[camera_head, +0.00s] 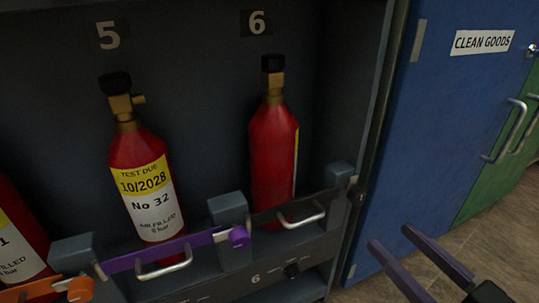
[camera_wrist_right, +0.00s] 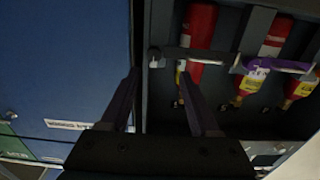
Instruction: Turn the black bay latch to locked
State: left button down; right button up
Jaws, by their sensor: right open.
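A black bar (camera_head: 270,217) with a silver handle crosses the front of bay 6, low over the red cylinder (camera_head: 273,150) there. At its right end, by the cabinet's edge, is a small dark latch piece (camera_head: 356,191); whether it is turned to locked cannot be told. The bar also shows in the right wrist view (camera_wrist_right: 200,55), ahead of the fingers. My right gripper (camera_head: 391,238) is open and empty, apart from the bar, to the lower right of its end. Its fingers also show in the right wrist view (camera_wrist_right: 159,68). My left gripper is not in view.
Bay 5 holds a labelled cylinder (camera_head: 146,180) behind a purple bar (camera_head: 120,264); an orange bar (camera_head: 35,289) is farther left. A blue door (camera_head: 450,120) stands right of the cabinet, above open floor (camera_head: 500,235).

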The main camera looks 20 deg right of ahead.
aim_at(361, 199)
jog(key=w, duration=0.1)
jog(key=w+d+b, duration=0.1)
jog(key=w+b, duration=0.1)
jog(key=w, duration=0.1)
jog(key=shift+d, duration=0.25)
jog(key=w, duration=0.2)
jog(key=w+a+b, duration=0.1)
jog(key=w, duration=0.1)
jog(key=shift+w+a+b, duration=0.1)
jog(key=shift+w+b, duration=0.1)
jog(key=shift+b, duration=0.1)
jog(key=shift+w, duration=0.25)
jog(key=shift+w+r, duration=0.1)
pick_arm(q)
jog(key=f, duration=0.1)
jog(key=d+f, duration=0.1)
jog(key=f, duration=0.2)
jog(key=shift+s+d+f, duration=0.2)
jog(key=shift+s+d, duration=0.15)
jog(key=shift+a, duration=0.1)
pick_arm(e)
jog(key=c, duration=0.3)
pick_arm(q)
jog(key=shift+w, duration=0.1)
pick_arm(e)
grip_shut()
